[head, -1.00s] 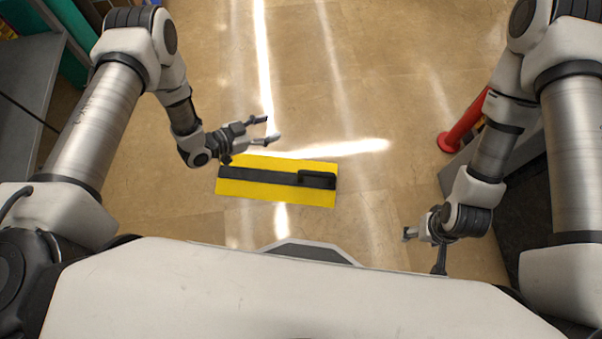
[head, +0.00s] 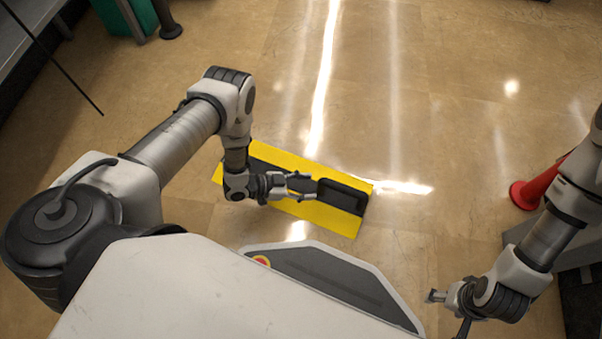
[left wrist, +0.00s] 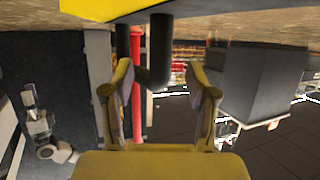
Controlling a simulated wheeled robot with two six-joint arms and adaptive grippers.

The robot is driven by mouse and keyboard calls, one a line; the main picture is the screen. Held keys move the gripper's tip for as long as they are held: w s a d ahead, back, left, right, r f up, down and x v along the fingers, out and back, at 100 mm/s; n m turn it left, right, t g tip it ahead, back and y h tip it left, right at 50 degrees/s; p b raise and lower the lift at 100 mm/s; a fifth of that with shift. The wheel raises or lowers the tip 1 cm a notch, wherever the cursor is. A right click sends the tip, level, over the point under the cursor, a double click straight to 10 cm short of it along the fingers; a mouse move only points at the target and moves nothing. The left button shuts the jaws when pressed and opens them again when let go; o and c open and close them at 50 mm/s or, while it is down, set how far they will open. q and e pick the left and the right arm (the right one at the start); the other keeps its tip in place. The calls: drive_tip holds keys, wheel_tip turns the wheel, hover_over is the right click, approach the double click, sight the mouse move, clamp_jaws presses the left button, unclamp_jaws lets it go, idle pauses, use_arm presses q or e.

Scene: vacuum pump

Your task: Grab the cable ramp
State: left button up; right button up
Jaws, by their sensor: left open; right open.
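The cable ramp (head: 327,221) is a yellow slab with a dark middle strip and a raised black handle (head: 345,197). It lies tilted on the floor in the head view. My left gripper (head: 310,187) is over the ramp, open, with its fingertips close to the handle's left end. In the left wrist view, the ramp (left wrist: 85,8) is at the top edge, and the black handle (left wrist: 161,50) shows between the open fingers. I cannot tell whether they touch it. My right gripper (head: 447,313) is open and empty at the lower right, away from the ramp.
A red cone-shaped post (head: 530,192) stands on the floor at right, beside a grey box (head: 577,248). A green bin (head: 125,15) and a dark post foot (head: 170,30) are at the upper left. The floor beyond the ramp is clear.

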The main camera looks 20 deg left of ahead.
use_arm(q)
drive_tip(key=b+x, duration=0.2)
drive_tip(key=x, duration=0.1)
drive_tip(key=shift+w+d+f, duration=0.1)
drive_tip(key=shift+f, duration=0.3)
drive_tip(key=shift+w+d, duration=0.2)
drive_tip(key=shift+d, duration=0.05)
drive_tip(key=shift+r, duration=0.15)
use_arm(e)
wheel_tip(320, 180, down, 3)
drive_tip(key=shift+r, duration=0.15)
use_arm(q)
clamp_jaws()
drive_tip(key=shift+r, duration=0.15)
use_arm(e)
drive_tip(key=shift+r, duration=0.1)
